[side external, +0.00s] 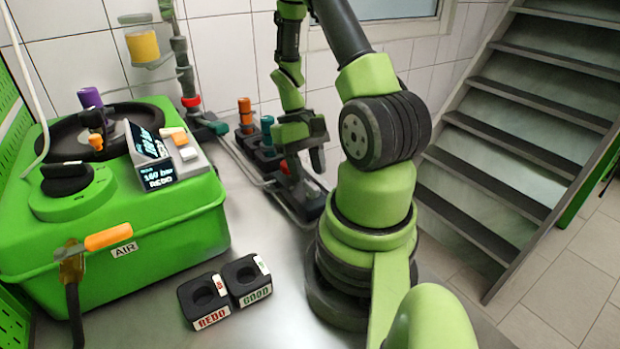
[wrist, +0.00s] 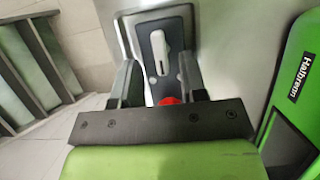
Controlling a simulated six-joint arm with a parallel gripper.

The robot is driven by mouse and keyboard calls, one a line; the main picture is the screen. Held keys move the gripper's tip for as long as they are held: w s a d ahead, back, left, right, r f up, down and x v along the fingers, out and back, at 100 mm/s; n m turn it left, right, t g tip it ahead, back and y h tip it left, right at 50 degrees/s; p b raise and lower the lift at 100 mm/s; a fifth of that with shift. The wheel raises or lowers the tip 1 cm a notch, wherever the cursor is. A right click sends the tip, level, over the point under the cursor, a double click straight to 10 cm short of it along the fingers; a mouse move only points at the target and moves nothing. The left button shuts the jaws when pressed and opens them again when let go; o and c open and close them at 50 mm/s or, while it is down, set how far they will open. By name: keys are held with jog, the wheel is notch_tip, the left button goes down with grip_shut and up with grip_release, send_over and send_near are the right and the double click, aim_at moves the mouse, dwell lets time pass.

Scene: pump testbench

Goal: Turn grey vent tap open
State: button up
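In the wrist view, a light grey lever-shaped piece (wrist: 158,52) lies on a dark plate ahead of my fingers; it looks like the grey vent tap, though I cannot be sure. Its long side runs roughly away from my gripper. My gripper (wrist: 160,80) is open, with nothing held between its fingers. A red piece (wrist: 169,101) shows between the fingers, close to the palm. In the side external view my gripper (side external: 302,160) points down over the near end of the rack on the bench. The grey piece cannot be made out there.
A green pump box (side external: 150,240) with an orange AIR lever (side external: 108,237) and display (side external: 155,160) stands at left. The rack holds an orange plug (side external: 245,112) and teal plug (side external: 267,130). REDO (side external: 204,299) and GOOD (side external: 247,280) holders stand in front. Stairs (side external: 520,130) are at right.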

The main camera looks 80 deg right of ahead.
aim_at(311, 187)
jog(key=shift+x, duration=1.25)
grip_shut()
